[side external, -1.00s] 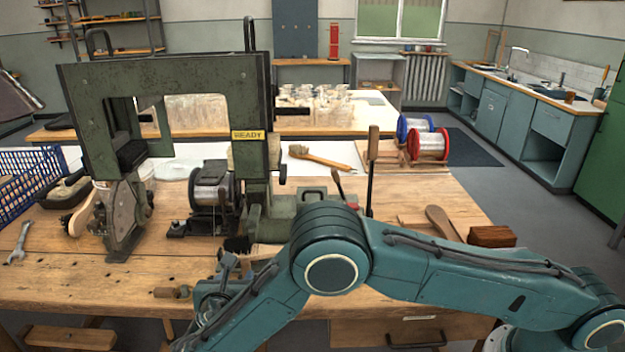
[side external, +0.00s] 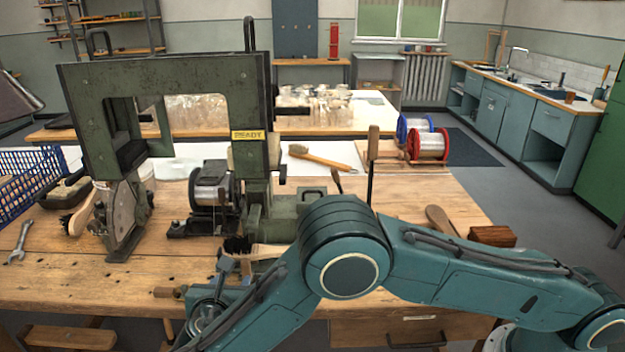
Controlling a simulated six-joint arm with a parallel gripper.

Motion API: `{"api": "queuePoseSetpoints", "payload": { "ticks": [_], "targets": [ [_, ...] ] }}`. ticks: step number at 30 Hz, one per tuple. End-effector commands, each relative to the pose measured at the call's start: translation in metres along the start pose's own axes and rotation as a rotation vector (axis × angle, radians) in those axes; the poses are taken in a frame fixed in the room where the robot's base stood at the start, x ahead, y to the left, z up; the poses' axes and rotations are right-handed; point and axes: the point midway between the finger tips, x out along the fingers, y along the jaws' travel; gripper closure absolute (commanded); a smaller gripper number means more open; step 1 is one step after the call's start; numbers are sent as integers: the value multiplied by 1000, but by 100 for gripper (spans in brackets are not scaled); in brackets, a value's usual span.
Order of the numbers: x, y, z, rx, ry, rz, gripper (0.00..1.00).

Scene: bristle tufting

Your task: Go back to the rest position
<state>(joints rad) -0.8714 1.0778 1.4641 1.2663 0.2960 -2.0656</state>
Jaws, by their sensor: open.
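My arm reaches in from the lower right and bends down toward the bench front. My gripper (side external: 236,268) is small in view, low at the front edge of the workbench (side external: 80,275), with its fingers apart and nothing seen between them. A brush with dark bristles and a pale wooden handle (side external: 268,251) lies just behind the fingers. Whether they touch it cannot be told. The green tufting machine (side external: 165,75) stands on the bench behind, with a yellow READY label (side external: 248,135).
A blue crate (side external: 25,185) and a wrench (side external: 20,243) are at the left. A light-bristled brush (side external: 320,157), red and blue wire spools (side external: 428,145) and a dark wooden block (side external: 492,236) are at the right. An upright wooden-handled tool (side external: 373,160) stands behind my arm.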

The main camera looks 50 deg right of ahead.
Motion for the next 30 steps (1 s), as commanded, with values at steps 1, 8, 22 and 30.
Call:
{"api": "queuePoseSetpoints", "payload": {
  "ticks": [1, 8, 22, 30],
  "targets": [
    [1, -1, 6, 24, 12, -4, 58],
    [8, -14, 45, 219, 103, -39, 58],
    [12, -73, 136, 743, 323, -164, 58],
    [4, -119, 178, 1031, 428, -249, 58]
  ]
}}
